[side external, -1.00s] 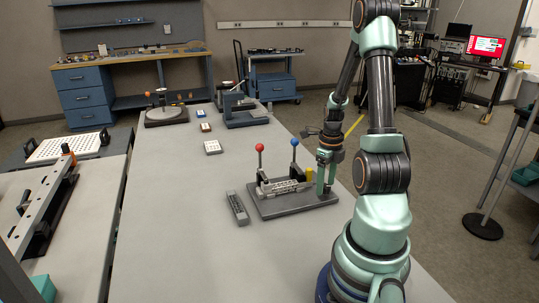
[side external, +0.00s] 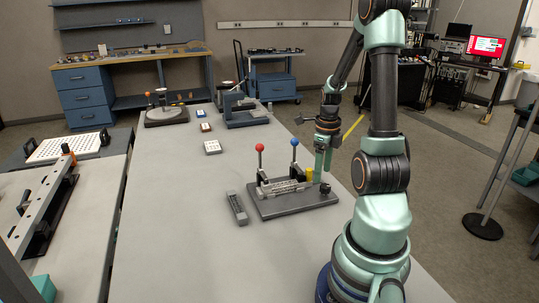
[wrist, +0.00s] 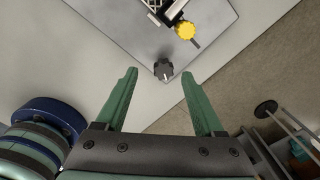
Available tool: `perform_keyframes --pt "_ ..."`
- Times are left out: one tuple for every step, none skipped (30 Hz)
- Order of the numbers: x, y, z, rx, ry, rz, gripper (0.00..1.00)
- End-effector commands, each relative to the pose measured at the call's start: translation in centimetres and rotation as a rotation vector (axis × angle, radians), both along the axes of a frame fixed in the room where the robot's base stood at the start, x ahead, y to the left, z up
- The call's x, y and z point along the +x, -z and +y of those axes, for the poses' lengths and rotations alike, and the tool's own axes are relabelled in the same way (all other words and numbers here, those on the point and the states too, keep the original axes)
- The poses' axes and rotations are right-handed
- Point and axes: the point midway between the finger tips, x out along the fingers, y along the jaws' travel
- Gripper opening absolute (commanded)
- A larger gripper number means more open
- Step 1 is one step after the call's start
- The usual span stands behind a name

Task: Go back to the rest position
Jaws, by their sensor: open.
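My gripper (side external: 323,168) is open, pointing down, above the right end of a dark grey fixture plate (side external: 290,208). In the wrist view its two green fingers (wrist: 158,75) are spread wide with nothing held between them. A black knob (side external: 324,188) on the plate's corner lies below the fingertips; it also shows between and beyond the tips in the wrist view (wrist: 163,70). A light lattice-like specimen (side external: 284,187) lies in the fixture, between levers with a red ball (side external: 259,147) and a blue ball (side external: 294,142). A yellow knob (side external: 309,174) is just left of the fingers.
A grey slotted block (side external: 237,208) lies left of the fixture. A small white tray (side external: 212,147), a blue-grey device (side external: 245,112) and a round-based stand (side external: 166,115) are farther back. The table's front left is clear. A side bench (side external: 55,210) stands left.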

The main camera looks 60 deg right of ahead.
Motion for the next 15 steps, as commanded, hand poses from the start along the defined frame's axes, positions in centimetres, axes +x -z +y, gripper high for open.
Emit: perform_keyframes --pt "1.2 -0.9 0.7 -0.019 -0.106 -0.009 0.70" --pt "1.9 -1.4 1.2 -0.030 -0.184 -0.014 0.70" --pt "3.0 -2.2 1.9 -0.047 -0.299 -0.020 0.70" --pt "3.8 -2.8 2.6 -0.061 -0.394 -0.025 0.70" --pt "4.6 -3.5 3.4 -0.076 -0.494 -0.030 0.70" --pt "5.6 -4.3 4.4 -0.097 -0.628 -0.036 0.70" --pt "6.3 -5.0 5.2 -0.113 -0.729 -0.039 0.70" --pt "7.0 -5.6 6.1 -0.130 -0.830 -0.043 0.70" --pt "7.8 -6.3 7.3 -0.151 -0.963 -0.046 0.70" --pt "8.5 -6.9 8.2 -0.170 -1.063 -0.048 0.70" --pt "9.0 -7.5 9.1 -0.188 -1.163 -0.050 0.70" --pt "9.7 -8.2 10.4 -0.212 -1.296 -0.051 0.70" --pt "10.1 -8.8 11.3 -0.233 -1.394 -0.051 0.70" --pt "10.5 -9.3 12.3 -0.253 -1.493 -0.052 0.70" --pt "11.0 -9.9 13.6 -0.281 -1.623 -0.051 0.70"
